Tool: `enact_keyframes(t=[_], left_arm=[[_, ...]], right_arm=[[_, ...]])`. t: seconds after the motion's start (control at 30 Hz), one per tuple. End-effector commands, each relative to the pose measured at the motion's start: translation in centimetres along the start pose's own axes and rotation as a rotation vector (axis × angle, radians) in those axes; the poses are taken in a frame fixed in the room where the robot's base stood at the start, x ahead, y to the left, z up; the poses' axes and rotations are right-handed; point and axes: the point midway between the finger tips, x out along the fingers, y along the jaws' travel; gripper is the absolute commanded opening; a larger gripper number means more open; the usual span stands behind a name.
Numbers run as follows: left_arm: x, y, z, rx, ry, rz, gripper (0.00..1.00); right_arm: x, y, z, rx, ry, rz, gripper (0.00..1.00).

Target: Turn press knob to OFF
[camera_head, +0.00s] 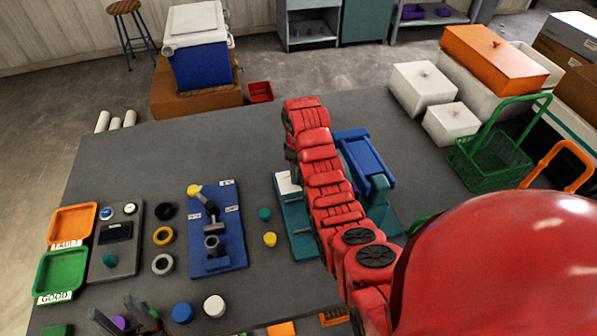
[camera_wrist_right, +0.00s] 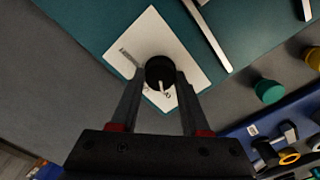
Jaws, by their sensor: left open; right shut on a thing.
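The press knob (camera_wrist_right: 159,70) is black with a pale pointer mark and sits on a white plate (camera_wrist_right: 189,48) on a teal base. The mark points toward the bottom of the right wrist view. The small lettering on the plate is too blurred to read. My right gripper (camera_wrist_right: 158,84) is shut on the knob, one finger at each side. In the head view the press (camera_head: 365,160) shows blue and teal; my red right arm covers its middle and hides the knob. My left gripper (camera_head: 127,318) is open and empty at the bottom left.
A blue fixture (camera_head: 228,240) with a grey lever stands left of the press. Green and yellow caps (camera_head: 269,239) lie between them. Several rings, a grey panel (camera_head: 117,240) and two trays (camera_head: 60,270) are further left.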

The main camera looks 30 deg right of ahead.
Motion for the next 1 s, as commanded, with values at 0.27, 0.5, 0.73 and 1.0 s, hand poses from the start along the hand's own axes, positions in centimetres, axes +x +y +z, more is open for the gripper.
enact_keyframes(t=[0.27,0.5,0.73,1.0], left_arm=[[-0.01,0.0,0.0,0.0,0.0,0.0,0.5],[-0.01,0.0,0.0,0.0,0.0,0.0,0.5],[0.0,0.0,0.0,0.0,0.0,0.0,0.5],[0.01,0.0,0.0,0.0,0.0,0.0,0.5]], right_arm=[[0.01,0.02,0.02,-0.032,0.0,0.0,0.0],[0.02,0.0,0.02,-0.033,0.0,0.0,0.0],[0.01,0.0,0.01,-0.032,0.0,0.0,0.73],[0.0,0.0,0.01,-0.032,0.0,0.0,0.76]])
